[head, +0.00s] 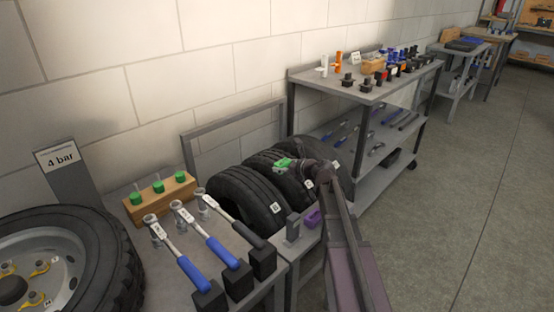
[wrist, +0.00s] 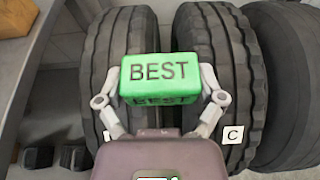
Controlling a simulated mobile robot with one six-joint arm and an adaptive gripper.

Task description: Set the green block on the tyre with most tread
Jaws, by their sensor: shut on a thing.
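My gripper (wrist: 160,88) is shut on the green block (wrist: 158,60), which has BEST written on it, one finger at each end. The block also shows in the head view (head: 284,163), seemingly above the middle of the tyre row; I cannot tell whether it touches a tyre. In the wrist view, the left tyre (wrist: 102,70) and the middle tyre (wrist: 232,75) show grooved tread, and the block covers part of the gap between them. The right tyre (wrist: 292,90) looks smoother. A label C (wrist: 233,134) stands at the middle tyre; the left tyre's label is mostly hidden.
A purple block (head: 312,219) lies before the tyres. Torque wrenches (head: 222,252) and a wooden holder with green pieces (head: 160,193) are at the left, near a mounted wheel (head: 112,262) and a 4 bar sign (head: 61,158). A tool-covered shelf cart (head: 372,92) stands behind right.

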